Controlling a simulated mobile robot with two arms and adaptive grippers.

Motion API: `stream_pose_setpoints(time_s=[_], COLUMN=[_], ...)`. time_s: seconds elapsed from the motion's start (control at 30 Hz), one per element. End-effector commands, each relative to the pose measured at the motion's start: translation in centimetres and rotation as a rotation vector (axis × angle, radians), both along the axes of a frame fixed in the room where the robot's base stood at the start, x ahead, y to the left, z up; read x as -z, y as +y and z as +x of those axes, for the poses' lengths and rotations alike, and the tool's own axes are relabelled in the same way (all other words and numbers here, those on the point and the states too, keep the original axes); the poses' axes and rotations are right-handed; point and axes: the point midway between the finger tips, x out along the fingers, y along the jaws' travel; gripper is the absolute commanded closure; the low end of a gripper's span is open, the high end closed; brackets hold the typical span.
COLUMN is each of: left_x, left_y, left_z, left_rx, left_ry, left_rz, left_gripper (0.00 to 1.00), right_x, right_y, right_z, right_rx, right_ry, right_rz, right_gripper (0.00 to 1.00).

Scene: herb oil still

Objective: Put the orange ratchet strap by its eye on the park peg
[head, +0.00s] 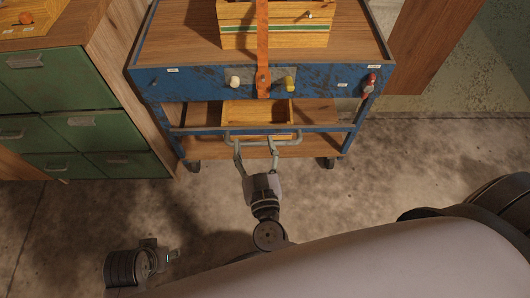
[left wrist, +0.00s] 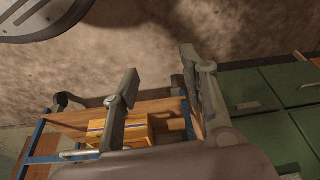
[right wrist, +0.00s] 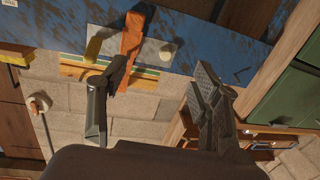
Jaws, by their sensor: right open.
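The orange ratchet strap (head: 263,40) hangs over the wooden box and down the blue cart front. Its lower end, with a small round mark, sits between a white knob (head: 235,82) and a yellow knob (head: 289,83). I cannot tell which fitting is the park peg. My right gripper (head: 255,142) is open by the cart's grey handle, below the strap's end. In the right wrist view the strap (right wrist: 132,35) shows beyond one finger of the right gripper (right wrist: 160,68). My left gripper (head: 162,248) is low at the left; its fingers (left wrist: 160,63) are apart and empty.
The blue cart (head: 200,85) carries the striped wooden box (head: 235,35); a wooden tray (head: 240,110) sits below. A grey handle (head: 262,132) juts out in front. A red fitting (head: 370,80) is at the panel's right. Green drawers (head: 60,85) stand left. The floor is clear.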

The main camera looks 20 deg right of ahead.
Motion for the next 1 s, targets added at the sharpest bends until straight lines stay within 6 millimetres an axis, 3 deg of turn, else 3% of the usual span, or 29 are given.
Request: stream_pose_setpoints(time_s=[0.2,0.37,0.67,1.0], left_x=[-3.3,-4.3,-6.2,-5.0], left_y=[0.2,0.2,0.4,0.4], left_z=[-0.7,-0.9,-1.5,-1.5], left_rx=[-0.003,-0.004,-0.005,-0.005], left_ry=[-0.025,-0.028,-0.041,-0.04], left_rz=[-0.001,-0.001,-0.001,-0.001], left_gripper=[0.6,0.6,0.6,0.6], right_x=[-2.7,-3.3,-3.4,-3.2], right_y=[-2.3,-2.8,-4.3,-6.1], right_z=[-0.5,0.2,5.3,11.8], right_rx=[0.126,0.143,0.143,0.141], right_ry=[-0.031,-0.03,-0.034,-0.033], right_rz=[0.045,0.05,0.049,0.047], right_gripper=[0.42,0.42,0.42,0.42])
